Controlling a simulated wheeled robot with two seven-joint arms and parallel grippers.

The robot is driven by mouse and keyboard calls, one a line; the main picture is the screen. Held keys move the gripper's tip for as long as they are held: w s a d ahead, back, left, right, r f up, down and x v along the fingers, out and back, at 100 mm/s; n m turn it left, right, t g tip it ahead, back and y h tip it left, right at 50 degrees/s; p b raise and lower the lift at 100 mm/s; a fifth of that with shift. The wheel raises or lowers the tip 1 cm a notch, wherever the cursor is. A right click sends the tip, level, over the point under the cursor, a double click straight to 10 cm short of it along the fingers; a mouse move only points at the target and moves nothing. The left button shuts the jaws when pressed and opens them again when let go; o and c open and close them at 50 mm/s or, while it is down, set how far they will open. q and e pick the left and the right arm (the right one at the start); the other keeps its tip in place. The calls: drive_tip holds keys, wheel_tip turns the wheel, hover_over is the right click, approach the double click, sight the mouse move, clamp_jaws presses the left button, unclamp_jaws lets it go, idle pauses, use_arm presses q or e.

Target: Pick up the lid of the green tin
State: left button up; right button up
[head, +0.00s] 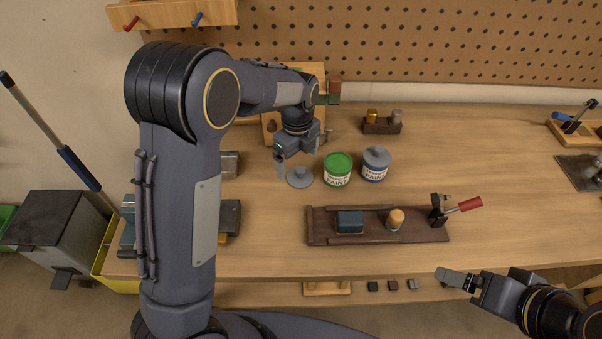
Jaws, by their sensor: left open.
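The green tin (337,171), with a paint label, stands upright on the bench; its top shows flat green, and I cannot tell whether that is a lid or paint. A grey round lid with a knob (300,178) lies on the bench just left of it. My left gripper (298,163) points down, open and empty, above and slightly behind this grey lid; I cannot tell its exact height. A grey-blue tin (376,166) with a knobbed top stands right of the green tin. My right gripper (457,279) is at the bench's front edge, its jaw gap unclear.
A dark brown board (325,236) with a dark block, a tan-topped piece and a red-handled clamp (450,208) lies in front of the tins. A small holder (382,125) stands behind them. The bench's right half is largely clear.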

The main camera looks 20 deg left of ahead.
sight(300, 169)
use_arm(q)
drive_tip(key=f, duration=0.3)
drive_tip(key=f+p, duration=0.1)
drive_tip(key=f, duration=0.1)
drive_tip(key=shift+w+d, duration=0.25)
drive_tip(key=c, duration=1.1)
